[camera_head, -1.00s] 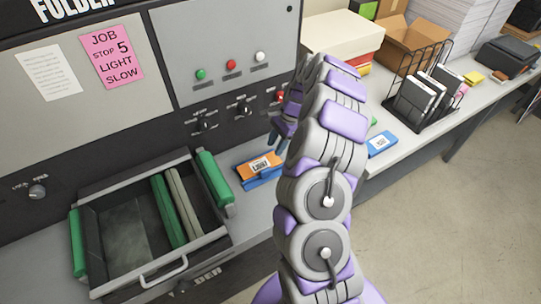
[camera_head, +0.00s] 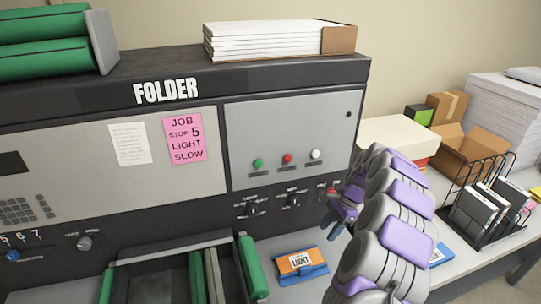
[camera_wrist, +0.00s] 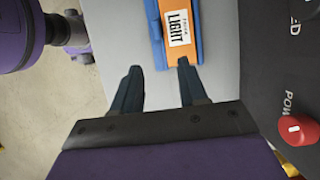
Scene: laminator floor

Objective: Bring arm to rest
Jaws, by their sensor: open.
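My arm reaches up from the lower right in the head view, grey and purple. My gripper (camera_head: 338,215) is in front of the folder machine's lower panel, near its right end. In the wrist view my gripper (camera_wrist: 160,80) shows two dark blue fingers spread apart with nothing between them. An orange and blue packet labelled LIGHT (camera_head: 301,264) lies on the grey counter, left of and below the gripper. In the wrist view the packet (camera_wrist: 180,35) lies beyond the fingertips, apart from them.
The folder machine (camera_head: 290,115) has a pink note (camera_head: 184,138) and knobs. A red knob (camera_wrist: 296,130) is close at right in the wrist view. An open drawer with green rollers (camera_head: 252,268) is at lower left. A wire rack (camera_head: 490,205) and boxes stand at right.

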